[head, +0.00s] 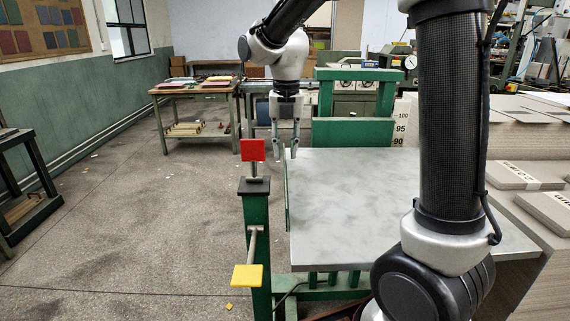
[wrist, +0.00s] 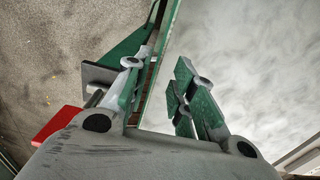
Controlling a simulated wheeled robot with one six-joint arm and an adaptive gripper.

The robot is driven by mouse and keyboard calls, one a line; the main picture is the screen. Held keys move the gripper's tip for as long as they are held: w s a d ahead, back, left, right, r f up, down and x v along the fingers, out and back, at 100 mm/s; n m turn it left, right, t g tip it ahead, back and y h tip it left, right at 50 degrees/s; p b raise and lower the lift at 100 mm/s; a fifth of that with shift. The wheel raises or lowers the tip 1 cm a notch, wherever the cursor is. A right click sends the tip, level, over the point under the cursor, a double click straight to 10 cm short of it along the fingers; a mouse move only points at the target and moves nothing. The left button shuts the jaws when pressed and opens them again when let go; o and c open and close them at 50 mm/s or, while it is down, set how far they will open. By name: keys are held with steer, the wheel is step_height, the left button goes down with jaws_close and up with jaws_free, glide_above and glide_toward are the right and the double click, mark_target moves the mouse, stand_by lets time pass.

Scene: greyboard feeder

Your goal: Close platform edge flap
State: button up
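The platform (head: 390,205) is a wide grey plate on a green frame. A thin green flap (head: 286,200) runs along its left edge and shows nearly edge-on in the head view, so its exact angle is hard to tell. My gripper (head: 285,154) points down at the far end of that edge, its two fingers apart and empty.
A green post (head: 256,225) stands left of the platform, with a red plate (head: 253,150) on top and a yellow plate (head: 247,275) lower down. Stacked greyboard (head: 525,145) is at the right. The floor (head: 130,220) at the left is mostly open.

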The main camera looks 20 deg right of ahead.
step_height(320, 180, up, 5)
steer(key=shift+r, duration=0.1)
stand_by(0.5)
steer(key=m, duration=0.3)
steer(key=shift+w, duration=0.1)
steer(key=m, duration=0.2)
steer(key=shift+f+m, duration=0.35)
steer(key=shift+m, duration=0.05)
steer(key=s+d+m+t, duration=0.2)
steer(key=s+d+m, duration=0.4)
steer(key=s+m, duration=0.6)
steer(key=s+d+m+t, duration=0.2)
steer(key=s+d+m, duration=0.4)
steer(key=s+m, duration=0.5)
steer(key=m, duration=0.3)
steer(key=shift+s+d+f+m, duration=0.15)
steer(key=shift+s+d+m, duration=0.15)
steer(key=shift+s+d, duration=0.1)
